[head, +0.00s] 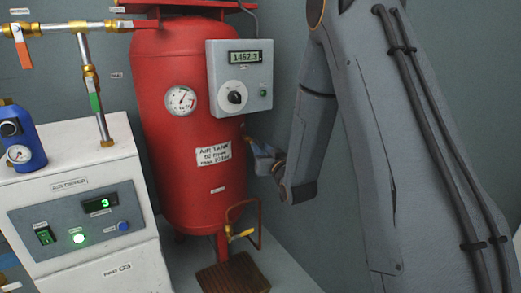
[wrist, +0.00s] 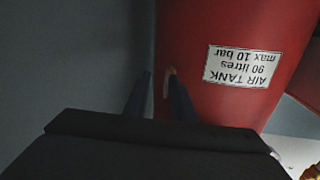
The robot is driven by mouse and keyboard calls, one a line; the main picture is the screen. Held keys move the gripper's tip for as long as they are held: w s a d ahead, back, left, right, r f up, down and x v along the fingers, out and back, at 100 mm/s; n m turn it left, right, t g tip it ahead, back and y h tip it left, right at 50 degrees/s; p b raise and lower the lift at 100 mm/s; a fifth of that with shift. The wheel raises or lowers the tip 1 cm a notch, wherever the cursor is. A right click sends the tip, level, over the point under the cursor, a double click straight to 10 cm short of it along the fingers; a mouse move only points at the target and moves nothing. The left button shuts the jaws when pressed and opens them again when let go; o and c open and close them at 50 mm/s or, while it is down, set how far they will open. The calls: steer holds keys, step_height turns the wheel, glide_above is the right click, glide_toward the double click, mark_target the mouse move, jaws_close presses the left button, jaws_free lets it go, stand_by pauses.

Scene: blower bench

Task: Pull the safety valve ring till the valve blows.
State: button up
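The red air tank (head: 180,120) stands in the middle of the head view and fills much of the wrist view (wrist: 210,80). My gripper (head: 250,142) is at the tank's right side, just below the grey control box. In the wrist view my gripper (wrist: 160,76) has its two dark fingers apart, pointing at the tank's edge. A small pale and orange part (wrist: 168,80), perhaps the safety valve ring, shows between the fingers, close to the right one. Whether it touches that finger I cannot tell. The valve body is mostly hidden in both views.
A grey control box (head: 214,75) reading 1462.3 is fixed above my gripper. A pressure gauge (head: 181,101) sits on the tank's front. A drain pipe with a yellow handle (head: 241,235) is below. The white air dryer (head: 75,165) stands at left.

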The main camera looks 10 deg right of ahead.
steer(key=shift+a, duration=0.25)
steer(key=shift+s, duration=0.1)
steer(key=s+d+p, duration=0.1)
steer(key=s+p, duration=0.1)
steer(key=s, duration=0.5)
steer(key=shift+s, duration=0.3)
